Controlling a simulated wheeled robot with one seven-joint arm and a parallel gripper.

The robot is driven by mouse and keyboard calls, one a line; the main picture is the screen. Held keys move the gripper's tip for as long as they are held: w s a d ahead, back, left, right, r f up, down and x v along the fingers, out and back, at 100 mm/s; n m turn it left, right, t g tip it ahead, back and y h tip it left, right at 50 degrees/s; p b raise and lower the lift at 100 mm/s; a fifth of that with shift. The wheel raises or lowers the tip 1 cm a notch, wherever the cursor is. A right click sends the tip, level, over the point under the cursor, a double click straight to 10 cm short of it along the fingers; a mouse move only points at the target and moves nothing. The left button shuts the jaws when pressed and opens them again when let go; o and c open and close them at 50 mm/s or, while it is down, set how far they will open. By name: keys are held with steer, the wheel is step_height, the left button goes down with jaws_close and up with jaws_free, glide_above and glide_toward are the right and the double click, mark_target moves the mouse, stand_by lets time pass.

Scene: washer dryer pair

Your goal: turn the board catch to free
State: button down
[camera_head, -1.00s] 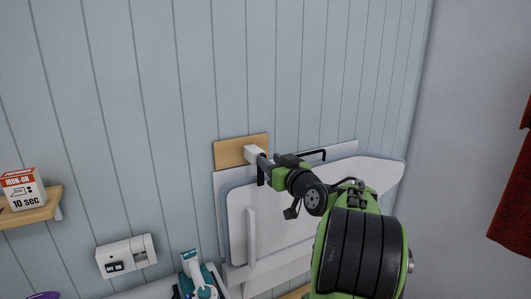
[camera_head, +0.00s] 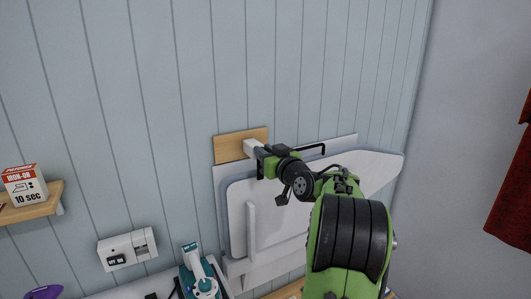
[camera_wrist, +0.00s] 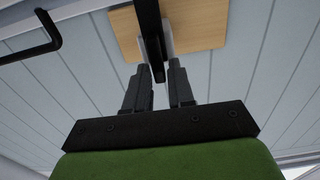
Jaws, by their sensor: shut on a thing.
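The board catch shows as a white block (camera_head: 251,147) on a wooden plate (camera_head: 230,147) on the wall, above the ironing board. In the wrist view a dark bar (camera_wrist: 150,25) runs out in front of the wooden plate (camera_wrist: 195,28) and passes between my fingers. My gripper (camera_wrist: 160,70) is shut on this bar, which looks like the catch's lever. In the head view my gripper (camera_head: 259,153) is just right of the white block and hides the lever. The white ironing board (camera_head: 360,172) lies folded up against its backing on the wall.
A black hooked bar (camera_head: 312,149) sticks out right of the catch; it also shows in the wrist view (camera_wrist: 38,45). A shelf (camera_head: 35,207) carries an iron-on box (camera_head: 24,184). The wall above is clear.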

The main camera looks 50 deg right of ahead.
steer(key=shift+m, duration=0.4)
steer(key=shift+s+d+f+m+p, duration=0.1)
steer(key=shift+d+f+m+p, duration=0.5)
steer(key=shift+m, duration=2.2)
steer(key=shift+s+a+m+p, duration=0.1)
steer(key=shift+m+p, duration=0.95)
steer(key=shift+m, duration=1.75)
steer(key=shift+s+d+f+m+p, duration=0.1)
steer(key=shift+d+f+m+p, duration=0.5)
steer(key=shift+m, duration=2.2)
steer(key=shift+a+r+m+p, duration=0.25)
steer(key=shift+m+p, duration=0.05)
steer(key=c, duration=1.2)
jaws_free()
steer(key=shift+o, duration=0.2)
